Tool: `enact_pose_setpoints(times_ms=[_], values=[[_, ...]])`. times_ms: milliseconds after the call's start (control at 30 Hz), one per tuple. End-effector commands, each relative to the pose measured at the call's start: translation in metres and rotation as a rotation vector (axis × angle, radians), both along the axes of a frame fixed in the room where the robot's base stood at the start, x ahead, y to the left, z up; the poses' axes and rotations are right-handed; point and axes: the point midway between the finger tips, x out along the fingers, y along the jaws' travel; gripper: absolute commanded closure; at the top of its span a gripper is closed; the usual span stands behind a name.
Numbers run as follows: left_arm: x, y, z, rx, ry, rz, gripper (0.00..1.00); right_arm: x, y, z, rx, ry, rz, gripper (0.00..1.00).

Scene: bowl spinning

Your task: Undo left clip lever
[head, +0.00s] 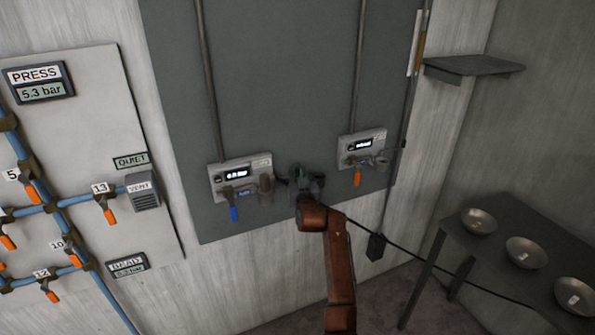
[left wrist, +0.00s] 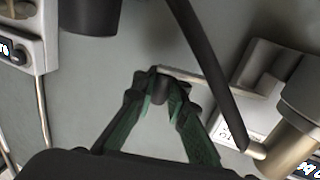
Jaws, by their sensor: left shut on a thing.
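My left gripper (head: 306,180) is at the dark wall panel between the two gauge boxes. In the left wrist view its green fingers (left wrist: 164,100) are closed around a short dark knob (left wrist: 162,88). A thin pale metal lever (left wrist: 210,81) runs from this knob to the right toward a grey bracket (left wrist: 262,68); this looks like the clip lever. In the head view the gripper hides the lever and most of the bracket. My right gripper is not in view.
The left gauge box (head: 240,178) has a blue handle (head: 234,213); the right one (head: 361,147) has an orange handle (head: 357,177). A dark hose (left wrist: 215,75) crosses near the fingers. A table (head: 500,248) with metal bowls (head: 525,252) stands at right.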

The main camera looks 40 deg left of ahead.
Motion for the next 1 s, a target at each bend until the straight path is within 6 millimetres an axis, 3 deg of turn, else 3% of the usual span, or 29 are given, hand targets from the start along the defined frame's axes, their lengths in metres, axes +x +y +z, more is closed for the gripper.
enact_pose_setpoints(times_ms=[900,933,1000], values=[[-0.0022,0.0022,0.0023,0.003,-0.002,0.005,1.0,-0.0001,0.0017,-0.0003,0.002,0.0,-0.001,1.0],[-0.0022,0.0022,0.0022,0.003,-0.002,0.005,0.89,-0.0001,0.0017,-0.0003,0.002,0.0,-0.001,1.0],[-0.002,0.0021,0.0021,0.003,-0.002,0.005,0.85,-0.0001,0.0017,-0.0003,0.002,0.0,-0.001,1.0]])
